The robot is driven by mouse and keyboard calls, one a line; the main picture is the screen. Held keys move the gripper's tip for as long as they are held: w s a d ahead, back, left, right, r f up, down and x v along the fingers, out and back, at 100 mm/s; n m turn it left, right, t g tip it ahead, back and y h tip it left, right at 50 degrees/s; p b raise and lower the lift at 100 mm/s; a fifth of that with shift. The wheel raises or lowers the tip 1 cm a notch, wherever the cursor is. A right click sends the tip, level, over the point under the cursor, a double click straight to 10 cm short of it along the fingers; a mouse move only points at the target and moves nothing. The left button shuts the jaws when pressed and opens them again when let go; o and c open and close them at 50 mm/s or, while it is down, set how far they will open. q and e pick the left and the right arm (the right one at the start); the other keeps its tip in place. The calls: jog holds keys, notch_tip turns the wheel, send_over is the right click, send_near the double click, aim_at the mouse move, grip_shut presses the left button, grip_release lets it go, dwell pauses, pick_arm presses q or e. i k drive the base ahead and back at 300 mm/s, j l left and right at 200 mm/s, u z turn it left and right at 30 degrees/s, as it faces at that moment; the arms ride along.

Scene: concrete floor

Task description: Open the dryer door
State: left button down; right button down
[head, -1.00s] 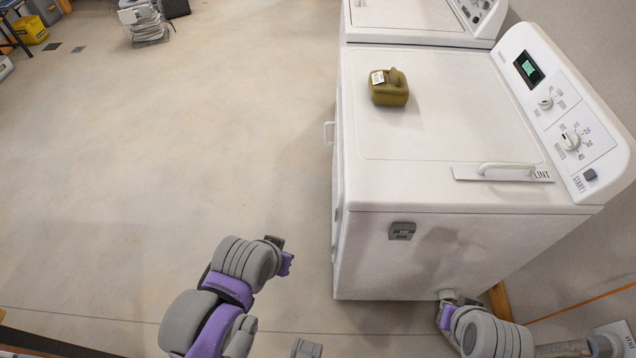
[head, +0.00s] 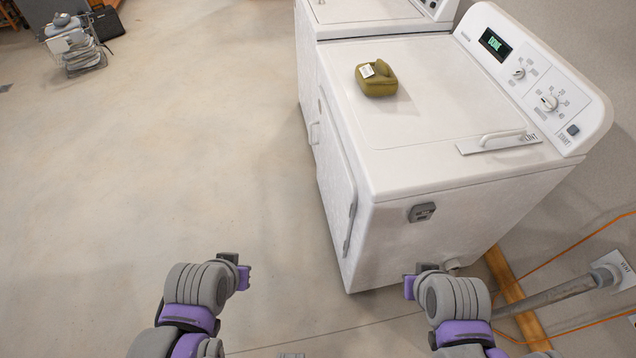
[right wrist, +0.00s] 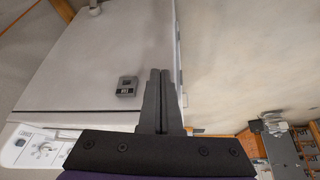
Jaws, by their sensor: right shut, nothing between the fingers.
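The white dryer (head: 440,80) stands at the right in the head view. Its door (head: 337,160) is on the front face, seen at a steep angle, and looks shut. The white door handle (head: 314,133) sits on the door's far side. My right gripper (head: 415,280) is low by the dryer's near side, away from the handle. In the right wrist view its two fingers (right wrist: 158,100) are together and empty, with the dryer's side beyond them. My left gripper (head: 237,268) is over the floor left of the dryer, apart from it; its finger gap is not clear.
A second white machine (head: 375,14) adjoins the dryer at the back. An olive container (head: 376,80) sits on top. A vent pipe (head: 560,293) and an orange cord (head: 570,245) lie at the right. The floor left of the dryer is clear.

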aim_at(339, 187)
jog(key=i+j, duration=0.2)
jog(key=i+j+z, duration=0.1)
jog(key=j, duration=0.35)
jog(key=i, duration=0.65)
jog(key=j, duration=0.05)
